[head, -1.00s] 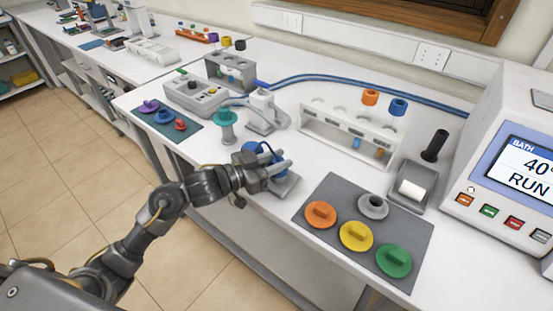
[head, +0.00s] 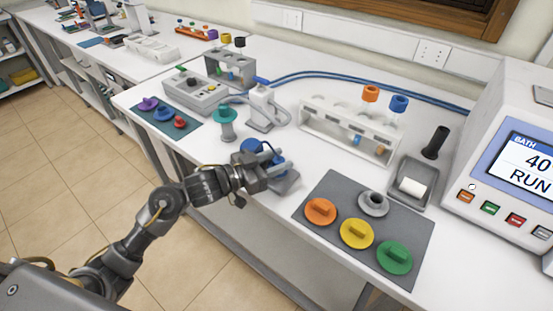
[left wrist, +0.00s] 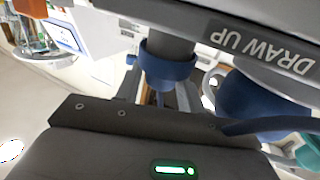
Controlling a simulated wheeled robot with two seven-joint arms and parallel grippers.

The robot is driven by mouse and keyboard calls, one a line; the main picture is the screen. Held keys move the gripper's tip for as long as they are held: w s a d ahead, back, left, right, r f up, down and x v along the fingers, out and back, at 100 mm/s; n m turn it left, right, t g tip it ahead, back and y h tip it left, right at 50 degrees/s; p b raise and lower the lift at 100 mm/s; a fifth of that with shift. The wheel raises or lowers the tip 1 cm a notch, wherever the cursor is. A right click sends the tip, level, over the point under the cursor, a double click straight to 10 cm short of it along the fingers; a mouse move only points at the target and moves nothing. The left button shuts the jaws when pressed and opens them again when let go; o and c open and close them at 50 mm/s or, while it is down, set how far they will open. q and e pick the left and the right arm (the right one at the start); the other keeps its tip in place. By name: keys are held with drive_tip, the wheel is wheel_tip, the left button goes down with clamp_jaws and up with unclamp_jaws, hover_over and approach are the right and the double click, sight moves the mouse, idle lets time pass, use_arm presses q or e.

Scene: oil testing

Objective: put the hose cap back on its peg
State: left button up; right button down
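My left gripper (head: 279,161) reaches over the near edge of the bench, its two fingers apart. A blue disc-shaped part (head: 251,146) stands just beyond it, and a smaller blue part (head: 276,168) shows by the fingertips on a grey base (head: 285,184). In the left wrist view, a dark cylinder with a blue collar (left wrist: 167,66) shows ahead of the gripper. A blue round part (left wrist: 262,97) with a blue strap or hose is to its right, below a grey plate lettered "DRAW UP" (left wrist: 262,47). I cannot tell which blue part is the hose cap; the peg is not clearly visible. My right gripper is out of view.
A grey mat (head: 335,190) with orange, yellow, green and grey caps lies to the right. A teal-topped spool (head: 226,122) stands to the left. A white tube rack (head: 345,135) is behind, and a bath unit (head: 500,110) is at far right.

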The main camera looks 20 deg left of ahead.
sight(273, 162)
use_arm(q)
drive_tip(key=shift+p+v, duration=1.05)
drive_tip(key=shift+v, duration=1.8)
drive_tip(key=p+v, duration=0.1)
drive_tip(key=v, duration=0.4)
drive_tip(key=shift+s+a, duration=0.1)
drive_tip(key=shift+a, duration=0.05)
